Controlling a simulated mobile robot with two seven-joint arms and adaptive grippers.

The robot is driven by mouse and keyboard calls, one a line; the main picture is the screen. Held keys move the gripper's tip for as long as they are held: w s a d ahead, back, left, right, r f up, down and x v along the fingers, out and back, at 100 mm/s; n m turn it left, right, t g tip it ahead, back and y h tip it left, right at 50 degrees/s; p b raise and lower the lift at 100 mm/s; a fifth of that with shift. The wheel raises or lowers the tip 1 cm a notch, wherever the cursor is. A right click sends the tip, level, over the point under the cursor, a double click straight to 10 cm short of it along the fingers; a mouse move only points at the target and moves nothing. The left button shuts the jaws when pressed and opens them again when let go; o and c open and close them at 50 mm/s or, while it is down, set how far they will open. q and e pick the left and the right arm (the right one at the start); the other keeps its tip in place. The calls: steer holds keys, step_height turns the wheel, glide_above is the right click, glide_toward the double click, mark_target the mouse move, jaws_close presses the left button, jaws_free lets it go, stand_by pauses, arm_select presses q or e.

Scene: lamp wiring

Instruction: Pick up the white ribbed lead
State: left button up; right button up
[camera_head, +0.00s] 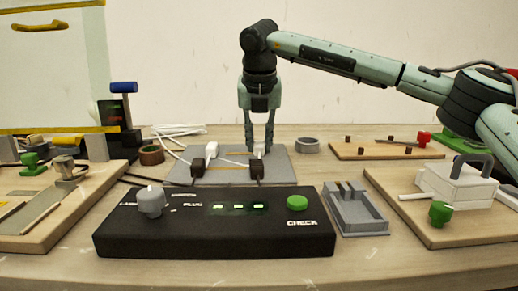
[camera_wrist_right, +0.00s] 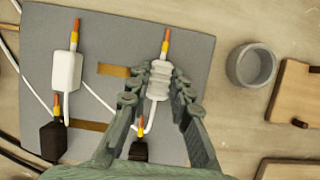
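The white ribbed lead (camera_wrist_right: 158,82) lies on the grey mat (camera_wrist_right: 200,52), its orange tip pointing up in the right wrist view. In the head view it is a small pale shape (camera_head: 259,150) low between my fingers. My right gripper (camera_wrist_right: 162,76) points down over the mat with one finger on each side of the ribbed body. The fingers look open; whether either touches the lead is hard to tell. In the head view the right gripper (camera_head: 259,149) reaches down at the mat's back part. My left gripper is not in view.
A smooth white connector (camera_wrist_right: 67,70) and black connectors (camera_wrist_right: 54,139) (camera_wrist_right: 139,150) lie on the mat too. A grey ring (camera_wrist_right: 251,66) stands to the right. The black CHECK box (camera_head: 215,240) is in front, a grey holder (camera_head: 356,212) beside it.

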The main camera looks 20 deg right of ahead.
jaws_close()
steer(key=shift+r, duration=0.15)
